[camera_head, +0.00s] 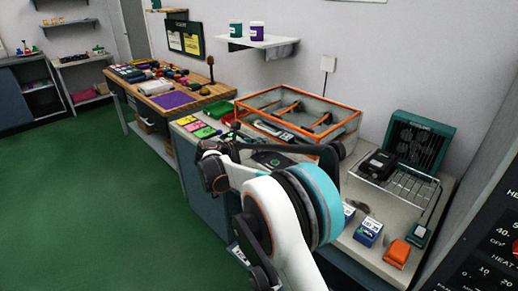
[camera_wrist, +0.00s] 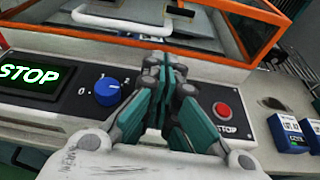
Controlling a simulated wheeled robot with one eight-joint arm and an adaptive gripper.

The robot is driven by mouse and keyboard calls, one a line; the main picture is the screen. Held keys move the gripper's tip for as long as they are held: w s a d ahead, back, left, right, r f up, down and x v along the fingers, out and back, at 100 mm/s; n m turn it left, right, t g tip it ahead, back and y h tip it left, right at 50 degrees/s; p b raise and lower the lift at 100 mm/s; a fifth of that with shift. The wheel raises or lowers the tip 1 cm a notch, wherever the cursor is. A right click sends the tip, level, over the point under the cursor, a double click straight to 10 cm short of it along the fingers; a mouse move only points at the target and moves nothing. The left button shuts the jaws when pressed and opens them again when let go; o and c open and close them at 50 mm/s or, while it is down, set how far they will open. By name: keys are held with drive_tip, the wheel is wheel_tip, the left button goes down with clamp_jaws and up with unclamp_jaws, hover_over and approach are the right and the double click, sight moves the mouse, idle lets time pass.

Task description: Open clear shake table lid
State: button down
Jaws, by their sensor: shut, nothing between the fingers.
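The shake table's clear lid (camera_head: 325,133) has an orange frame and lies over the box on the bench in the head view. Its orange frame also shows across the top of the wrist view (camera_wrist: 236,9), with clear panes below it. The front panel carries a green-lit STOP display (camera_wrist: 36,74), a blue knob (camera_wrist: 108,91) and a red stop button (camera_wrist: 222,109). My gripper (camera_wrist: 165,68) is shut and empty, in front of the box's front side between knob and button. I cannot tell whether its tips touch the frame. My arm hides part of the front in the head view.
At right stand a wire rack (camera_head: 400,183) with a black device, a dark green fan-like unit (camera_head: 412,142), blue-white boxes (camera_head: 368,232) and an orange item (camera_head: 397,253). A wall shelf (camera_head: 258,41) is above. Green floor (camera_head: 90,210) is clear at left.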

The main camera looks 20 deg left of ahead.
sight(280, 141)
drive_tip(key=b+x, duration=0.1)
drive_tip(key=x, duration=0.4)
drive_tip(key=shift+w+d+f+b, duration=0.1)
drive_tip(key=shift+w+d+b, duration=0.05)
drive_tip(key=shift+w+b, duration=0.2)
